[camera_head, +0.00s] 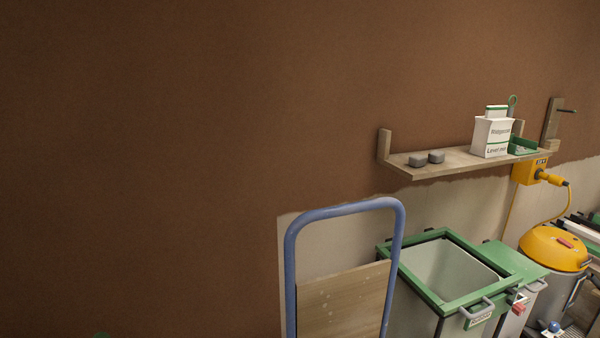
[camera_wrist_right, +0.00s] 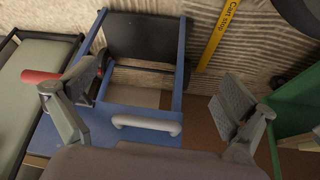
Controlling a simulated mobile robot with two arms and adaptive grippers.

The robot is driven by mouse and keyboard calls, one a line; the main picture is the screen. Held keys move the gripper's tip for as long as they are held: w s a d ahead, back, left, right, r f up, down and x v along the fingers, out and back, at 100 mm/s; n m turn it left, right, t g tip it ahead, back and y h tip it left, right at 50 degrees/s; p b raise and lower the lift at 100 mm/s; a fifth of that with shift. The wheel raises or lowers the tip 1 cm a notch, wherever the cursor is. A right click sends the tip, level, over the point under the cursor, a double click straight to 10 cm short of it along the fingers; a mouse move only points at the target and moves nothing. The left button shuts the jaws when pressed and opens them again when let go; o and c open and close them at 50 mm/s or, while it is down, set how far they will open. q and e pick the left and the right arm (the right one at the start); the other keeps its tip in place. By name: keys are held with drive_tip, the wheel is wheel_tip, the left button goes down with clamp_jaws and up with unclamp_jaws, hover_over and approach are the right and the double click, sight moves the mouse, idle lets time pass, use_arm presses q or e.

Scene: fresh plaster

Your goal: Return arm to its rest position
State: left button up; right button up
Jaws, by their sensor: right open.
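My right gripper (camera_wrist_right: 148,98) shows in the right wrist view with its two grey fingers spread wide apart. Nothing is held between them. Beyond the fingers is a blue frame (camera_wrist_right: 178,80) with a dark panel and a grey bar handle (camera_wrist_right: 147,125). Neither arm nor gripper can be made out in the head view. My left gripper is in no view.
The head view shows a blue tubular handle (camera_head: 345,209), a green-rimmed bin (camera_head: 412,279), a yellow-topped machine (camera_head: 553,249) and a wall shelf (camera_head: 443,164) holding a white box (camera_head: 492,137). The wrist view shows a yellow "Cart stop" strip (camera_wrist_right: 217,35) and a green edge (camera_wrist_right: 290,105).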

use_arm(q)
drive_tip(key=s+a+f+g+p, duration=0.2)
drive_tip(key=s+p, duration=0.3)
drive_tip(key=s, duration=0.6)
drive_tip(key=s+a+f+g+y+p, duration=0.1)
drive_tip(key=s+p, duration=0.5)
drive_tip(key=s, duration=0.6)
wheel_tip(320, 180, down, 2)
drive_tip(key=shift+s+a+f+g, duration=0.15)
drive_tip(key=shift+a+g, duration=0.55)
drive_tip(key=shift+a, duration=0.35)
use_arm(e)
drive_tip(key=s+d+f+g, duration=0.2)
drive_tip(key=s, duration=0.9)
drive_tip(key=s+d+f+g+h, duration=0.1)
drive_tip(key=s+d+f+g, duration=0.1)
drive_tip(key=s, duration=1)
drive_tip(key=shift+s+d+f, duration=0.15)
drive_tip(key=shift+d+f, duration=0.4)
drive_tip(key=shift+f, duration=0.05)
